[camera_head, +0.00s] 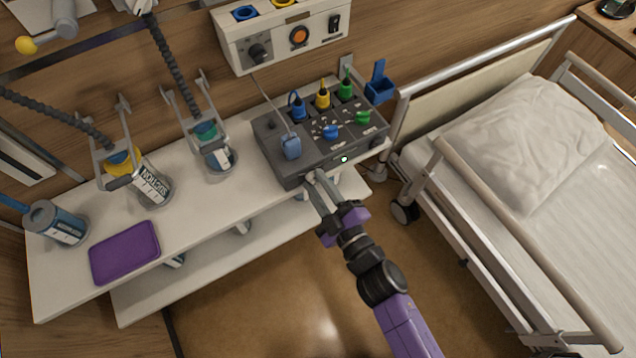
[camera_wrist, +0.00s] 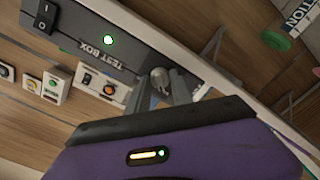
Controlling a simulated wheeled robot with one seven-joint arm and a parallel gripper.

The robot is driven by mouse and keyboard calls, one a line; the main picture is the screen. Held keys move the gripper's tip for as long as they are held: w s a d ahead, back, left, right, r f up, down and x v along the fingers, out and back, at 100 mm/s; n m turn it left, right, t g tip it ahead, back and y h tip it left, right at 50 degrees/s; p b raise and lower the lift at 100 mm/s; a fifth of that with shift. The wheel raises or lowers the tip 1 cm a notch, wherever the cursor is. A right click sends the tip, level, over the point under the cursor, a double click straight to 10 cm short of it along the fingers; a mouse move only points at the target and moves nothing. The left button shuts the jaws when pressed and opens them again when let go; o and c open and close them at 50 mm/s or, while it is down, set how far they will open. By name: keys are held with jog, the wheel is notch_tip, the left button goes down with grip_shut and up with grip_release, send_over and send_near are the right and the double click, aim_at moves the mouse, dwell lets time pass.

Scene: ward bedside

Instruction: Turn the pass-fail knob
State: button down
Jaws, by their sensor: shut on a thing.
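The dark grey test box (camera_head: 268,152) stands on the white shelf, with a small lit green light (camera_head: 344,158) on its front face. My gripper (camera_head: 313,179) reaches the left part of that face; its fingers hide the knob in the head view. In the wrist view a round grey knob (camera_wrist: 160,77) sits between the two fingers of my gripper (camera_wrist: 166,88), which is shut on it. The TEST BOX label (camera_wrist: 103,57), the green light (camera_wrist: 108,40) and a rocker switch (camera_wrist: 45,12) lie left of it. I cannot read the knob's pointer or any pass-fail marking.
Blue, yellow and green plugs (camera_head: 322,98) and cables stand on the box top. A wall panel (camera_head: 285,38) with another knob hangs behind. A purple pad (camera_head: 125,252) and suction jars (camera_head: 153,186) are left along the shelf (camera_head: 200,215). A railed bed (camera_head: 480,215) stands right.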

dwell(0.4)
jog(key=c, duration=1.1)
grip_release()
jog(key=shift+c, duration=0.2)
